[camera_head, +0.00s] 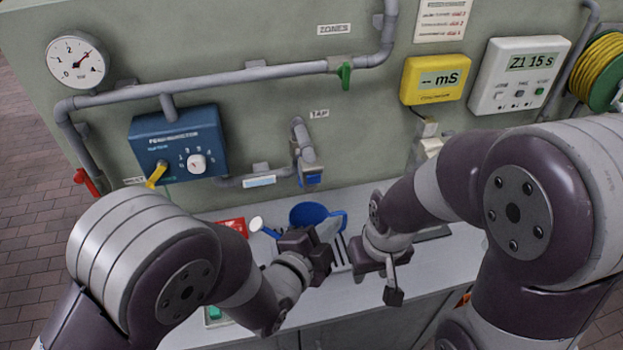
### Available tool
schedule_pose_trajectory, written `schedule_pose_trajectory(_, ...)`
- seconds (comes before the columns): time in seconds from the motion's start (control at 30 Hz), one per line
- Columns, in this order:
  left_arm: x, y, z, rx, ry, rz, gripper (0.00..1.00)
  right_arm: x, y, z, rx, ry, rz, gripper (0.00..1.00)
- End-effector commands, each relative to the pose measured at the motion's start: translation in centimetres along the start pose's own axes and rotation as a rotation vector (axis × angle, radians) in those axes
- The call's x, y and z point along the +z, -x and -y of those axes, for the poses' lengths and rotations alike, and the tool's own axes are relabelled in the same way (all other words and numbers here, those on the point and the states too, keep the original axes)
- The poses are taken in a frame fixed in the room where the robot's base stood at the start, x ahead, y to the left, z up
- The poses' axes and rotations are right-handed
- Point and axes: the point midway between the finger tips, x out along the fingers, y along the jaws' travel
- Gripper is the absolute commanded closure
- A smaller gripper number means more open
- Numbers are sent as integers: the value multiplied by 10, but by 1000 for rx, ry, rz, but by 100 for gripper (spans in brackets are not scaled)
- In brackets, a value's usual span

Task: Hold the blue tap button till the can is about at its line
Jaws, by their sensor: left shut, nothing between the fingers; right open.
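The grey tap (301,143) hangs on the wall panel under a "TAP" label. Its blue button (313,180) is at its lower end. The blue can (308,211) stands on the bench below the tap, with its handle to the right and a white spout end to the left. My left gripper (318,256) is shut and empty, just in front of the can, hiding its lower part. The can's line and water level cannot be seen. My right gripper (378,280) is open and empty, right of and nearer than the can. Neither gripper touches the blue button.
A blue control box (178,144) with a white knob and yellow lever is on the panel at left. A yellow meter (435,80) and a white timer (518,75) reading "Z1 15 s" are at right. A red item (235,226) lies left of the can. A green-handled valve (345,75) sits on the upper pipe.

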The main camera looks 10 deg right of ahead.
Motion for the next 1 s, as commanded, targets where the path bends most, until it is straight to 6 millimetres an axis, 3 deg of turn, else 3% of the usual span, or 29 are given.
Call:
schedule_pose_trajectory(0.27, 3, -4, 3, 0, 3, 3, 100, 0, 0, 0, 0, 0, 0, 60)
schedule_pose_trajectory(0.73, 37, -48, 33, 1, 3, 3, 100, 0, -1, 0, 0, 0, 0, 60)
schedule_pose_trajectory(1.0, 45, -60, 43, 1, 3, 3, 100, 0, -4, 0, 0, 0, 0, 60)
